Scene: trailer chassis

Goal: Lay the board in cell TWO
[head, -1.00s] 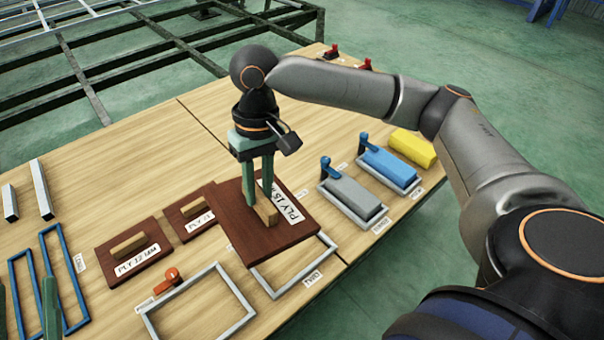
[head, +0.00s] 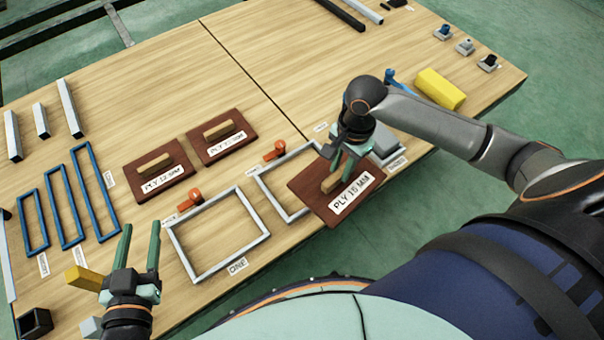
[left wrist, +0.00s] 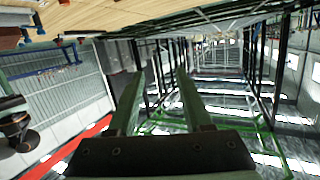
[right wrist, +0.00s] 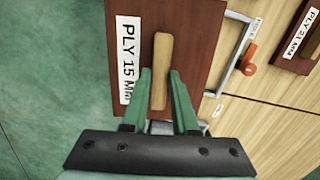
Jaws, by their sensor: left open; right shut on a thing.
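The dark red-brown board labelled PLY 15 MM (head: 318,203) hangs from my right gripper (head: 344,168), shut on its wooden handle (head: 331,182). In the right wrist view the board (right wrist: 190,30) and handle (right wrist: 161,65) show between the fingers (right wrist: 160,80). The board is over the front right part of a grey frame (head: 266,190), the one right of the frame labelled ONE (head: 215,277). It hides that frame's right part, and no label on it is readable. Its height above the table cannot be told. My left gripper (head: 140,228) is open and empty at the table's front left.
Two more boards with handles, a left one (head: 140,190) and a right one (head: 210,152), lie behind the frames. Orange clamps (head: 272,153) stand at the frames' back edges. Blue frames (head: 95,200) are at left. A yellow block (head: 438,88) and grey block lie at right.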

